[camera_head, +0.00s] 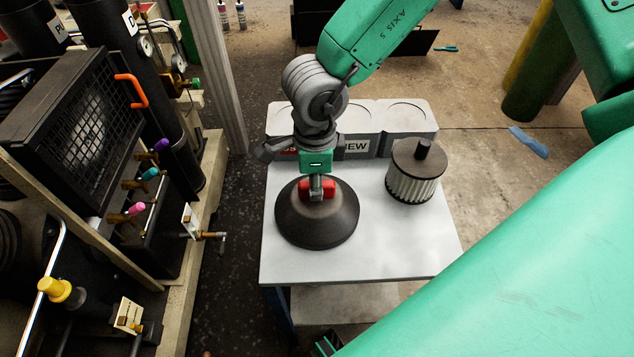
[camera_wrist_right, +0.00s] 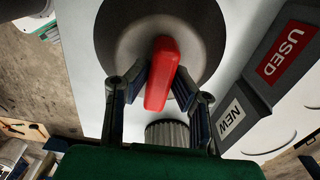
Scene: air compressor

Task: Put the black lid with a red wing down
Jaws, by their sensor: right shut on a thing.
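The black lid (camera_head: 317,226) is a wide dark cone with a red wing (camera_head: 331,188) on top. It is upright at the left side of the white table top (camera_head: 400,255). I cannot tell whether its rim touches the table. My right gripper (camera_head: 316,188) points down and is shut on the red wing. In the right wrist view the fingers (camera_wrist_right: 158,85) are on both sides of the red wing (camera_wrist_right: 161,75), with the lid (camera_wrist_right: 205,30) beyond it. My left gripper is not in view.
A pleated filter with a black top (camera_head: 416,172) stands right of the lid. Behind is a grey holder (camera_head: 400,112) with round places and labels "USED" and "NEW" (camera_wrist_right: 232,117). The compressor machinery (camera_head: 75,130) is at the left. The table's front right is clear.

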